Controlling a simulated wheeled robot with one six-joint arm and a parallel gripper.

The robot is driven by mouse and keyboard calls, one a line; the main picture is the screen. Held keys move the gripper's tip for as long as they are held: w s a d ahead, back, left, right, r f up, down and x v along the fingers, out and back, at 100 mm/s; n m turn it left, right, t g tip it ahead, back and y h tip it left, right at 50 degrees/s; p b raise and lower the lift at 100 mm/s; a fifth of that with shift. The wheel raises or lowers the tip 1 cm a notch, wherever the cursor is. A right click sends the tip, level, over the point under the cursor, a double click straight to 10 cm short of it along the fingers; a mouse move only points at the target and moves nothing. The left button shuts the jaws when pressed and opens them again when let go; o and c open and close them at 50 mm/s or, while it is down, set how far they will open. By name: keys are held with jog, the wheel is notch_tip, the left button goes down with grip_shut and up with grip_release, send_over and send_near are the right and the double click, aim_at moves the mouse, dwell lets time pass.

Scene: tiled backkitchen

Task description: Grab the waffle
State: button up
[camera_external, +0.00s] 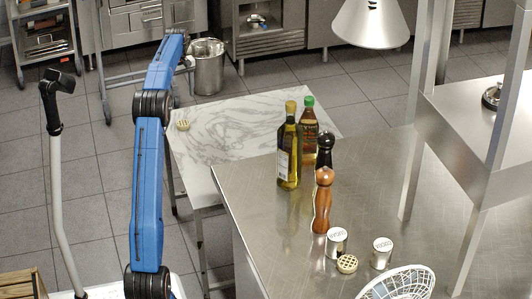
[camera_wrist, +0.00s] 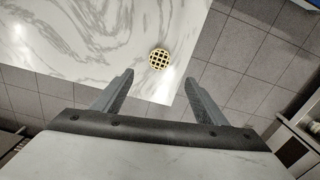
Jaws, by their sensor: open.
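A small round waffle (camera_wrist: 159,60) with a grid pattern lies on the white marble table (camera_wrist: 80,40), near its edge, in the wrist view. It also shows in the external view (camera_external: 183,125) near the marble table's left edge. My gripper (camera_wrist: 159,78) is open and empty, its two fingers apart. In the wrist view the waffle appears just beyond the gap between the fingertips, not touching them. A second round, lattice-topped item like a waffle (camera_external: 347,263) lies on the steel counter.
The steel counter (camera_external: 250,200) holds two bottles (camera_external: 289,150), two pepper mills (camera_external: 322,205), two white-topped canisters (camera_external: 382,250) and a wire basket (camera_external: 400,285). A bin (camera_external: 207,70) stands behind the marble table. The marble around the waffle is clear.

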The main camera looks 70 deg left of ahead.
aim_at(183, 123)
notch_tip(183, 123, down, 14)
jog(key=shift+w+r, duration=0.1)
jog(key=c, duration=1.1)
